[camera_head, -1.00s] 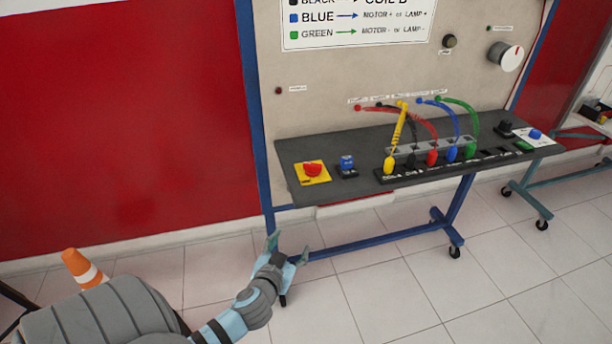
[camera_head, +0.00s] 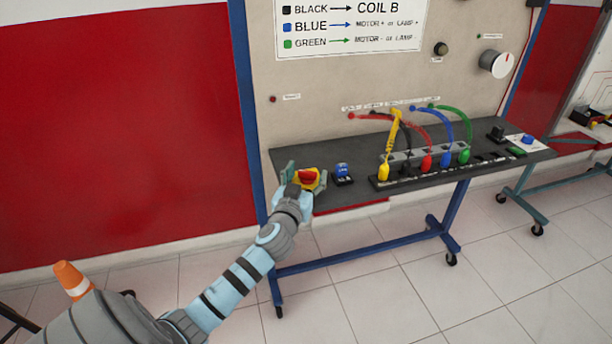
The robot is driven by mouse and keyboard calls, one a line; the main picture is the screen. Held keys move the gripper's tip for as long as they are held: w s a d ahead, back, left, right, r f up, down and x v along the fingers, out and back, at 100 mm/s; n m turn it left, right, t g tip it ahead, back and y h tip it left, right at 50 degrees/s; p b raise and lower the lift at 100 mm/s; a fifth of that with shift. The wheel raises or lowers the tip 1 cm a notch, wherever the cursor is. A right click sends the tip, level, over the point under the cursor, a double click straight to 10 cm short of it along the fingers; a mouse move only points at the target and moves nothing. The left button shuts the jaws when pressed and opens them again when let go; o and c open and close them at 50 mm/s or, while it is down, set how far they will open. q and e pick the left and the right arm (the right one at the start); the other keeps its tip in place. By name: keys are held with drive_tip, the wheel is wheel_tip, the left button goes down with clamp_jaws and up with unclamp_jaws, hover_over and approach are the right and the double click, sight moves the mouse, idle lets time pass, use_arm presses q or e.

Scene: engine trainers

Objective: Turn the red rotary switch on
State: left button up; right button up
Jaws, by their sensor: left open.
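The red rotary switch (camera_head: 307,177) sits on a yellow plate (camera_head: 318,184) at the left end of the dark bench shelf (camera_head: 360,196). My left gripper (camera_head: 305,174) is open, with its fingers on either side of the switch in the picture. The gripper hides part of the switch and its plate. I cannot tell whether the fingers touch the switch. My right gripper is not in view.
A blue switch (camera_head: 343,172) stands just right of the red one. Further right are a connector strip with coloured plugs (camera_head: 427,161) and a black knob (camera_head: 497,133). An upright panel (camera_head: 330,75) rises behind. An orange cone (camera_head: 72,279) stands at lower left.

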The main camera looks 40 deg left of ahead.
use_arm(q)
drive_tip(key=c, duration=1.2)
drive_tip(key=shift+o, duration=0.2)
